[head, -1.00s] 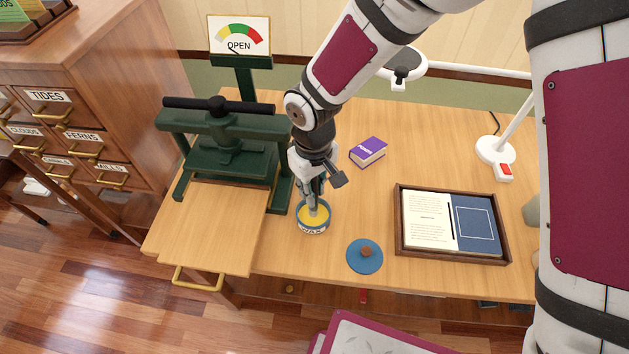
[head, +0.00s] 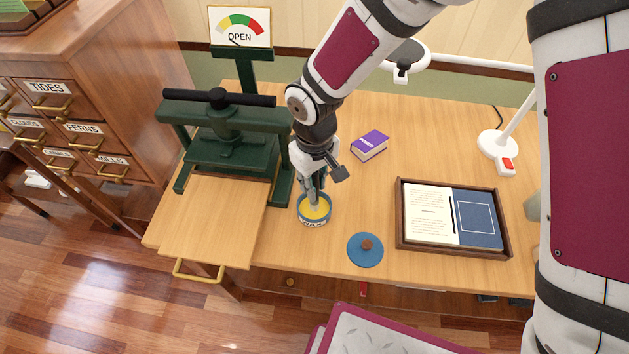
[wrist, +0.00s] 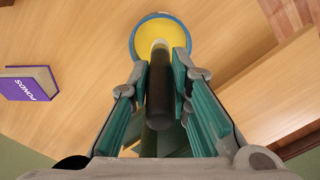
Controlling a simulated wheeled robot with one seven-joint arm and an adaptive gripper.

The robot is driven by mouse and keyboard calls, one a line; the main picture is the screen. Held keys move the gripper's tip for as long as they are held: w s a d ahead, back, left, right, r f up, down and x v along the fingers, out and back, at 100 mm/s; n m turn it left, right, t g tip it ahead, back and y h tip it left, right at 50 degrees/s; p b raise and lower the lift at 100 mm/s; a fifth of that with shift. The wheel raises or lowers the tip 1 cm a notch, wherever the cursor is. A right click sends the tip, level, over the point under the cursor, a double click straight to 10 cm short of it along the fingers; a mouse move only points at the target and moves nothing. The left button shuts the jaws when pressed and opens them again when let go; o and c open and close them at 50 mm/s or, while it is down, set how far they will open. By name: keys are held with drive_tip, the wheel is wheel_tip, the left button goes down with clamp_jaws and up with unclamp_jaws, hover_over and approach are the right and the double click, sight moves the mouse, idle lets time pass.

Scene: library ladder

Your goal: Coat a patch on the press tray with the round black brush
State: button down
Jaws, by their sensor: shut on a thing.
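The press tray (head: 208,225) is a bare pale wooden board with a brass handle, sticking out of the front of the green press (head: 225,135). My gripper (head: 315,190) is over the blue wax pot (head: 314,222), right of the tray. In the wrist view my gripper (wrist: 161,68) is shut on the round black brush (wrist: 158,95); its dark handle lies between the fingers. The brush's pale lower end is at the yellow wax (wrist: 200,45). The bristles are hidden, so I cannot tell how deep they reach.
A blue lid with a brown knob (head: 365,249) lies right of the pot. A purple book (head: 370,145) lies behind. A wooden frame (head: 400,245) holding an open book is at the right, near a white lamp (head: 497,150). A sign reading OPEN (head: 240,30) stands behind the press.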

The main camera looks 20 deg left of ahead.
drive_tip(key=shift+f, duration=0.5)
idle(1.2)
drive_tip(key=shift+r, duration=0.1)
drive_tip(key=shift+r+p, duration=1.5)
drive_tip(key=shift+r, duration=2)
drive_tip(key=w+d+m, duration=0.4)
drive_tip(key=w+d, duration=0.1)
drive_tip(key=d, duration=0.6)
drive_tip(key=w+d+m, duration=0.3)
drive_tip(key=w+d, duration=0.2)
drive_tip(key=d, duration=0.7)
drive_tip(key=w+d+m, duration=0.4)
drive_tip(key=w+d, duration=0.2)
drive_tip(key=d, duration=0.5)
drive_tip(key=shift+d+r+m, duration=0.15)
drive_tip(key=shift+r+m, duration=0.15)
drive_tip(key=shift+r, duration=0.15)
